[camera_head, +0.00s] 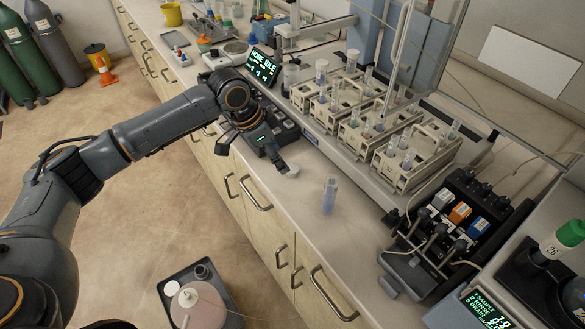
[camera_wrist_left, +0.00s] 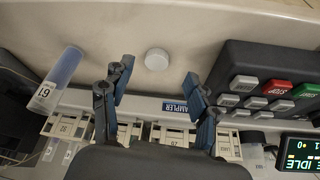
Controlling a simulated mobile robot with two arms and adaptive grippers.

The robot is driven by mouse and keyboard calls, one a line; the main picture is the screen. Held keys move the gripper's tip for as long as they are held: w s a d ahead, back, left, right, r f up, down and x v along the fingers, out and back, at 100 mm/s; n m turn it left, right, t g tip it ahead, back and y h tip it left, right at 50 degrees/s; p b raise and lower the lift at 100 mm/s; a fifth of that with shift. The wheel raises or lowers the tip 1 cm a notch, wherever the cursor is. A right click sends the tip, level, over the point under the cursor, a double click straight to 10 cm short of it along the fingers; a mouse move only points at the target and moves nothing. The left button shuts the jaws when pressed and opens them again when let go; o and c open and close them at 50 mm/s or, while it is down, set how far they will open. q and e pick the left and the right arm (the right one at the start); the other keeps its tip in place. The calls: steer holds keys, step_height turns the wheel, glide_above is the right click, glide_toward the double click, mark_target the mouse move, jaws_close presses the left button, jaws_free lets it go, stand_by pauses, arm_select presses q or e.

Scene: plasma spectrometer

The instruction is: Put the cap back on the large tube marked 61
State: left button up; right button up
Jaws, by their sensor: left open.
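The large tube (camera_head: 329,196) stands upright and uncapped on the counter. It shows in the left wrist view (camera_wrist_left: 64,68) with a label reading 61 and bluish contents. A round white cap (camera_head: 293,171) lies on the counter to the left of the tube. In the left wrist view the cap (camera_wrist_left: 156,59) sits between the lines of my two fingers, just beyond the fingertips. My left gripper (camera_head: 281,164) is low over the counter beside the cap. The wrist view shows its fingers (camera_wrist_left: 158,76) spread and empty. My right gripper is not in view.
A black keypad (camera_wrist_left: 265,85) with a display lies close beside the left gripper. Tube racks (camera_head: 412,155) with several tubes stand behind on the sampler. A black pump unit (camera_head: 450,225) and a green-capped tube (camera_head: 570,236) marked 26 are at right. Counter around the tube is clear.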

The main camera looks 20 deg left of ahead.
mark_target(291, 169)
arm_select(q)
steer(key=shift+d+r+p+x, duration=0.1)
steer(key=shift+d+p+x, duration=0.1)
steer(key=shift+x, duration=0.65)
steer(key=shift+d+r+p+x, duration=0.15)
steer(key=shift+p+x, duration=0.1)
steer(key=shift+x, duration=0.6)
steer(key=shift+d+f+p+x, duration=0.1)
steer(key=shift+d+p+x, duration=0.1)
steer(key=shift+x, duration=0.65)
steer(key=shift+w+a, duration=0.1)
steer(key=shift+w, duration=0.1)
steer(key=shift+c, duration=0.5)
steer(key=c, duration=0.7)
